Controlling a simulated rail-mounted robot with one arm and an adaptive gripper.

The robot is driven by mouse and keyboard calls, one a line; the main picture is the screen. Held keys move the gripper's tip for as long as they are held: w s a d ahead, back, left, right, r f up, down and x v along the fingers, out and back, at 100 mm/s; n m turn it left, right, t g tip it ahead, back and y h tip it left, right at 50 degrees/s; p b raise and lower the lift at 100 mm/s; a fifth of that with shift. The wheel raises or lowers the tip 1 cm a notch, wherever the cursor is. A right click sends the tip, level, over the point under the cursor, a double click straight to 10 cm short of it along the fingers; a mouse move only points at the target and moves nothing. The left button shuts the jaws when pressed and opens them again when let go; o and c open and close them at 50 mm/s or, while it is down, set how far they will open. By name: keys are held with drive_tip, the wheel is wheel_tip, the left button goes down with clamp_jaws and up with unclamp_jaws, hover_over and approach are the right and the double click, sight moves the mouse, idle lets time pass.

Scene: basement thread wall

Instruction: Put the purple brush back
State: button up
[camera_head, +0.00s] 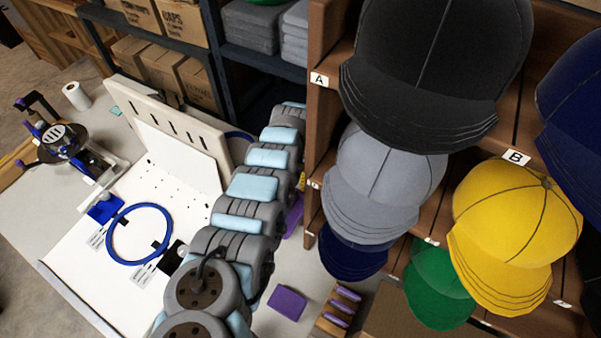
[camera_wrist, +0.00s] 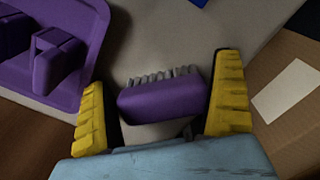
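In the wrist view, a purple brush (camera_wrist: 160,100) with a row of grey bristles along its far edge lies between the two yellow fingers of my gripper (camera_wrist: 160,70). Narrow gaps show on both sides of the brush, so the fingers are apart and do not appear to touch it. A purple holder (camera_wrist: 60,90) with raised compartments is at the left of the wrist view. In the head view my gripper is mostly hidden behind my arm; only a bit of yellow finger (camera_head: 301,181) shows, above a purple piece (camera_head: 293,215) partly covered by my arm.
A flat purple block (camera_head: 287,303) and a wooden rack with purple-topped pieces (camera_head: 342,306) sit on the table front. A cap shelf (camera_head: 325,85) stands close on the right. A white board with a blue hoop (camera_head: 139,234) fills the left. A brown surface with a white label (camera_wrist: 287,91) borders the right finger.

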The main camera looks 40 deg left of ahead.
wheel_tip(320, 180, up, 12)
drive_tip(key=p, duration=0.4)
drive_tip(key=shift+r+p, duration=0.2)
drive_tip(key=shift+p, duration=0.1)
drive_tip(key=shift+w, duration=0.1)
idle(0.3)
